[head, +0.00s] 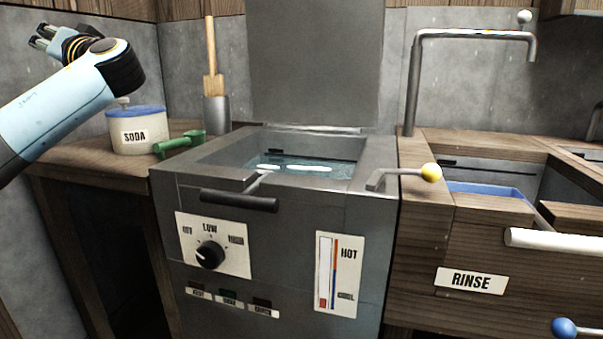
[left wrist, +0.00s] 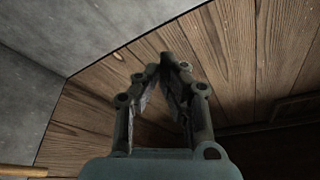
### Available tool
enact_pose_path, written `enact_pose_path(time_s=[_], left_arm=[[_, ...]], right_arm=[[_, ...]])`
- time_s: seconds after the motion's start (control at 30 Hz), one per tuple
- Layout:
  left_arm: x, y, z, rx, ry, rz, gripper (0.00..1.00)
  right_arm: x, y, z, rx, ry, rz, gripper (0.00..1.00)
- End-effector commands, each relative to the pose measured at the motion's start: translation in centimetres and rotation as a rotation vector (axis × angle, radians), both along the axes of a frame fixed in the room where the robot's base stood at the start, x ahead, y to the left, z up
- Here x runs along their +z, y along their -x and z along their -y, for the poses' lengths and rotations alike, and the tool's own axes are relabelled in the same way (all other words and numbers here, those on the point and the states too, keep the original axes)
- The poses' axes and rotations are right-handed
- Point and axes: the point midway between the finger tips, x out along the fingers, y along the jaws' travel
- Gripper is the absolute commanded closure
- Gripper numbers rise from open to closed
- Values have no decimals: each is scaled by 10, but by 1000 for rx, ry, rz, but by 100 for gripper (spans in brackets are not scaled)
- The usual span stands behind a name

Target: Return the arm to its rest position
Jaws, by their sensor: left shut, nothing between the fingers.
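My left arm comes in from the left in the head view, raised above the wooden counter. My left gripper (head: 38,37) points up and to the left, near the grey wall. In the left wrist view the left gripper (left wrist: 168,62) has its fingertips together with nothing between them. Wooden boards fill the background behind it. The arm passes in front of the left wall, and the wrist is above the soda pot (head: 140,134), apart from it. My right gripper does not show in either view.
A green scoop (head: 180,143) lies beside the soda pot. A wooden-handled tool stands in a metal holder (head: 216,115). The open metal vat (head: 275,220) holds liquid, with its lid (head: 312,60) raised. A tap (head: 411,80) and the rinse basin (head: 475,235) are on the right.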

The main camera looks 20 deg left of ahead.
Motion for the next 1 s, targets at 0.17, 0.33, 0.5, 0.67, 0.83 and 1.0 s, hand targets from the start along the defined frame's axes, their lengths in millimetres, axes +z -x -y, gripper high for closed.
enact_pose_path(time_s=[0.17,0.33,0.5,0.67,0.83,1.0], left_arm=[[-22,1,4,-9,28,-52,100],[-56,2,5,-1,74,-115,100],[-105,4,4,3,146,-208,100],[-170,9,4,-11,239,-335,100],[-270,27,13,-54,386,-530,100],[-401,76,41,-131,596,-764,100]], right_arm=[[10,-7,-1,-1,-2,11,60],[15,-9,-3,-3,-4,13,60],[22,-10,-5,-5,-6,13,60],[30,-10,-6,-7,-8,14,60],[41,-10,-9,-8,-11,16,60],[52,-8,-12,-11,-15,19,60]])
